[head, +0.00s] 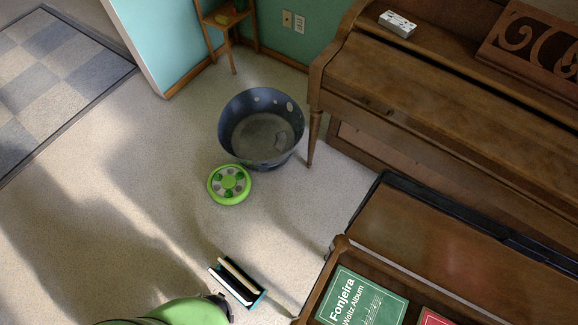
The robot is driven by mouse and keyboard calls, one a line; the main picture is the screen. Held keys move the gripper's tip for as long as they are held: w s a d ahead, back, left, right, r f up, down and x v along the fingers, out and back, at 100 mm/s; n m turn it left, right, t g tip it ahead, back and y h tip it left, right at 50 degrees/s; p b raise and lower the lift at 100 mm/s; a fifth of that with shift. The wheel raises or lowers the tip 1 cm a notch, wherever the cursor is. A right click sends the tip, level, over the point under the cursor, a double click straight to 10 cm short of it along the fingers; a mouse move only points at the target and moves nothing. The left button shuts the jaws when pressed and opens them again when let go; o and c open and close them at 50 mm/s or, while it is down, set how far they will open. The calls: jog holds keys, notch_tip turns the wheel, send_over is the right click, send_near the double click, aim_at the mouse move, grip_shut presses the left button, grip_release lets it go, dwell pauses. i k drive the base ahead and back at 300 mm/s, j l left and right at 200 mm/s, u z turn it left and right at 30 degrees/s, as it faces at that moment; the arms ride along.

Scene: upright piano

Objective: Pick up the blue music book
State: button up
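I cannot make out a blue music book in the head view. A lime-green rounded part with a dark end, at the bottom left of centre, seems to be mine.
A dark blue tub (240,112) and a green round toy (229,185) stand before the piano (430,85). Floor at left is clear.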

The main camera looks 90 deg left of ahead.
aim_at(240, 294)
jog(key=k+u, duration=0.15)
jog(key=k, duration=0.3)
jog(key=k+u, duration=0.15)
jog(key=k, duration=0.35)
jog(key=k+u, duration=0.2)
jog(key=k, duration=0.3)
jog(key=k+j+u, duration=0.15)
jog(key=k, duration=0.3)
jog(key=k+j+u, duration=0.15)
jog(key=k, duration=0.3)
jog(key=j, duration=0.1)
